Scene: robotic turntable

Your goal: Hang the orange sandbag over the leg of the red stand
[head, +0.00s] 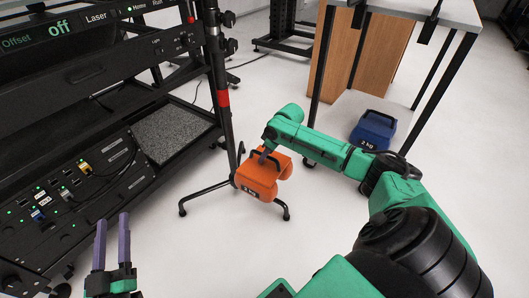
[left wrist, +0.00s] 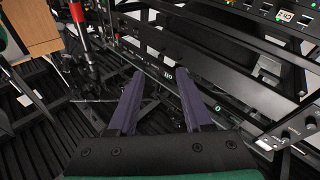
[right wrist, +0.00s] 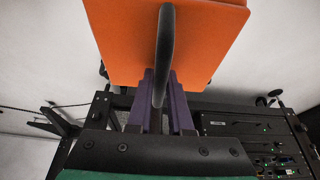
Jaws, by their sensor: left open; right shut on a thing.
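The orange sandbag (head: 257,177), marked 2 kg, hangs at the foot of the stand with the red band, the red stand (head: 223,98). My right gripper (head: 264,154) is shut on its black handle. In the right wrist view the sandbag (right wrist: 140,45) and handle (right wrist: 164,60) fill the top, with the fingers (right wrist: 158,95) on the handle. The bag covers part of a black stand leg (head: 281,206); I cannot tell whether it rests on the leg. My left gripper (head: 112,243) is open and empty at the lower left; its fingers also show in the left wrist view (left wrist: 165,105).
A black equipment rack (head: 70,200) with cables and lights stands along the left. A blue 2 kg sandbag (head: 373,130) lies on the right beneath a white-topped table (head: 440,12). The floor (head: 210,245) in front of the stand is clear.

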